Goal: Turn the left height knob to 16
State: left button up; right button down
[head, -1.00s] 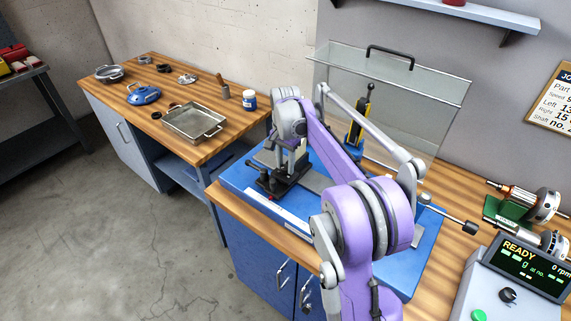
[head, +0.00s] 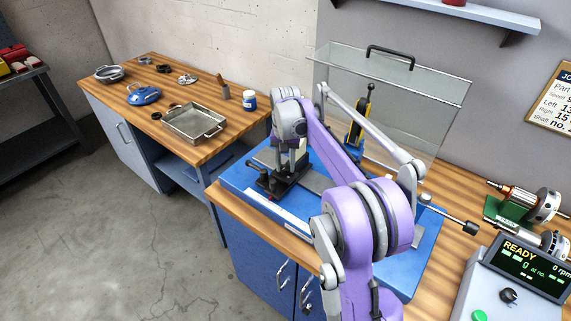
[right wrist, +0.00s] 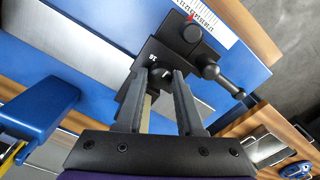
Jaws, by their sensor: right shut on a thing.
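The left height knob (right wrist: 162,75) is a black knob with a white mark, on the black left pedestal (right wrist: 184,48) of the blue balancing machine. In the right wrist view my right gripper (right wrist: 163,78) has its two fingers on either side of the knob and is shut on it. A small white figure shows on the pedestal beside the knob; I cannot read it surely. In the head view the right gripper (head: 290,162) points down over the pedestal (head: 272,184), and the knob is hidden. My left gripper is not in view.
A white scale with a red pointer (right wrist: 192,17) lies beside the pedestal, and a black ball-ended lever (right wrist: 211,72) sticks out nearby. A clear guard (head: 440,92) stands behind the machine. The display console (head: 520,272) is at the right. A metal tray (head: 192,123) sits on the left bench.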

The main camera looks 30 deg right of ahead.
aim_at(286, 167)
jog(key=c, duration=0.5)
grip_release()
notch_tip(286, 167, up, 11)
jog(key=shift+f+p, duration=0.1)
jog(key=shift+p, duration=0.3)
